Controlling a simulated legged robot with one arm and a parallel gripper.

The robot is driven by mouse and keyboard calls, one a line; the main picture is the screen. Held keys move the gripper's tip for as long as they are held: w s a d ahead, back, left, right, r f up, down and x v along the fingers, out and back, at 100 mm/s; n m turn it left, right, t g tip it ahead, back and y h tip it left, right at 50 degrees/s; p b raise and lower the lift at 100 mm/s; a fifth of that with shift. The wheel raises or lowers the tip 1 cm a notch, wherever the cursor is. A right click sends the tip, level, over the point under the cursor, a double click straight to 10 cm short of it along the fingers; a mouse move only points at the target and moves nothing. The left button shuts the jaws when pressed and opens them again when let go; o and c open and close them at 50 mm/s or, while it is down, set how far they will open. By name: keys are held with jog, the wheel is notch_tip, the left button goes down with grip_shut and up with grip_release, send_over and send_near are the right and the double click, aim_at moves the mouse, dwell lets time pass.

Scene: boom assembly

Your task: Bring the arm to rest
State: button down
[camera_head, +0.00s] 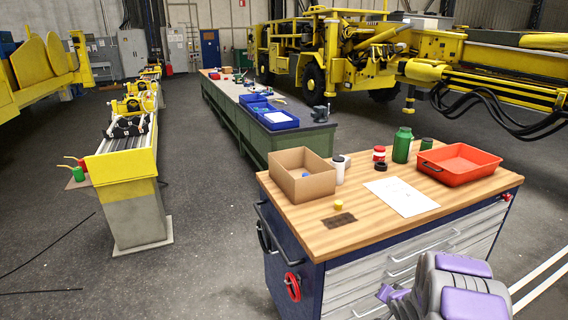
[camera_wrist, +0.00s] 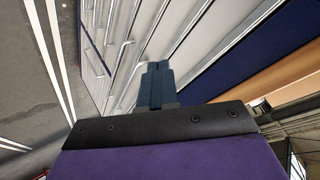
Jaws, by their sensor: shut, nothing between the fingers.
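My arm shows at the bottom right of the head view as grey and purple links, low in front of the workbench's drawers. My gripper (camera_wrist: 155,84) is in the wrist view, its two dark blue-grey fingers side by side and touching. It is shut and holds nothing. Behind the fingers are the pale drawer fronts (camera_wrist: 135,45) with their bar handles; I cannot tell the exact gap to them. The fingertips are not clearly seen in the head view.
The wood-topped workbench (camera_head: 330,238) holds a cardboard box (camera_head: 301,176), a red tray (camera_head: 458,164), a green bottle (camera_head: 402,145) and a paper sheet (camera_head: 401,197). A long green bench (camera_head: 300,140) stands behind. Open grey floor (camera_head: 205,270) lies left of the workbench.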

jog(key=s+a+r+n+g+h, duration=0.1)
jog(key=s+a+r+n+g, duration=0.2)
jog(key=s+r, duration=0.75)
jog(key=s+a+r+g+h, duration=0.25)
jog(key=s+a+r, duration=0.25)
jog(key=s+r, duration=0.5)
jog(key=s+a+r+n+g+y, duration=0.1)
jog(key=s+a, duration=0.3)
jog(key=s, duration=0.5)
jog(key=s+a+r+n+g+y, duration=0.1)
jog(key=s+a+r+g, duration=0.1)
jog(key=s, duration=0.7)
jog(key=s+a+r+n+g+y, duration=0.1)
jog(key=s+a+r+n+g, duration=0.1)
jog(key=s+a, duration=0.5)
jog(key=s+g, duration=0.1)
jog(key=s, duration=0.1)
jog(key=shift+s, duration=0.35)
jog(key=shift+d, duration=0.2)
